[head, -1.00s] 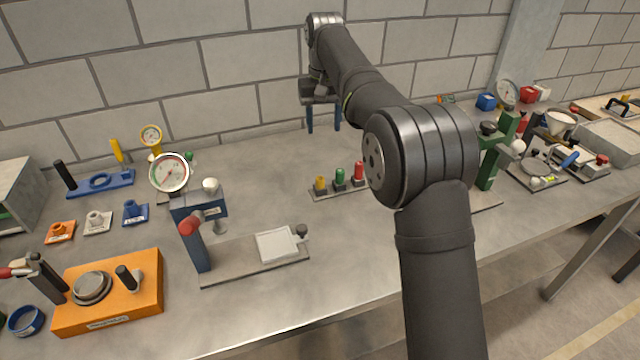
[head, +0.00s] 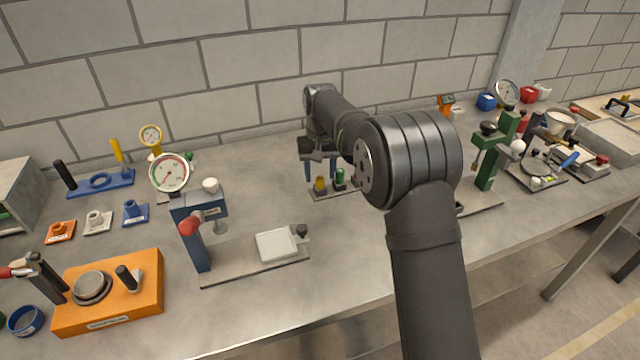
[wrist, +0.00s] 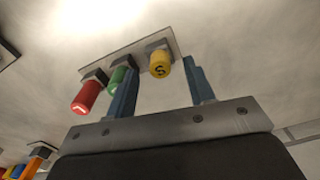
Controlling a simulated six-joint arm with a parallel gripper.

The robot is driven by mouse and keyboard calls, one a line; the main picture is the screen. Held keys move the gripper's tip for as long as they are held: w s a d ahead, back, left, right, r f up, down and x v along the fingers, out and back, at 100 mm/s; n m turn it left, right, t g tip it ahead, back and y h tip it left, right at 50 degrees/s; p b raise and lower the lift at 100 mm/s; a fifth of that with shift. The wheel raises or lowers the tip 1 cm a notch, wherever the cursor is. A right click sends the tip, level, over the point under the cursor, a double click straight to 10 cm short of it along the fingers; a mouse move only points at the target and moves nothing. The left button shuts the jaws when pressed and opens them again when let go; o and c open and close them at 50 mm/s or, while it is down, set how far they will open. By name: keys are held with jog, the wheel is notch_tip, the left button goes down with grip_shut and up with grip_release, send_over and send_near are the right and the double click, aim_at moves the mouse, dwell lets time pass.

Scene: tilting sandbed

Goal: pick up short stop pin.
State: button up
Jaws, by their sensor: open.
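The short stop pin has a yellow cap (wrist: 160,64) marked S in the wrist view. It stands upright in a rack (head: 334,193) and shows in the head view as a yellow cap (head: 320,184). A green pin (head: 340,177) stands beside it, and a red pin (wrist: 86,97) is beyond the green one in the wrist view, hidden by my arm in the head view. My gripper (head: 320,176) is open above the rack. In the wrist view its blue fingers (wrist: 162,72) lie either side of the yellow cap, the left one close to the green pin (wrist: 118,80). I see no contact with the yellow cap.
A green stand (head: 492,155) is to the right, beyond my arm. The wall is close behind. The bench front of the rack is clear.

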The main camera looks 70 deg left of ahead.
notch_tip(320, 180, down, 2)
jog(key=shift+f, duration=0.1)
grip_shut()
dwell(0.4)
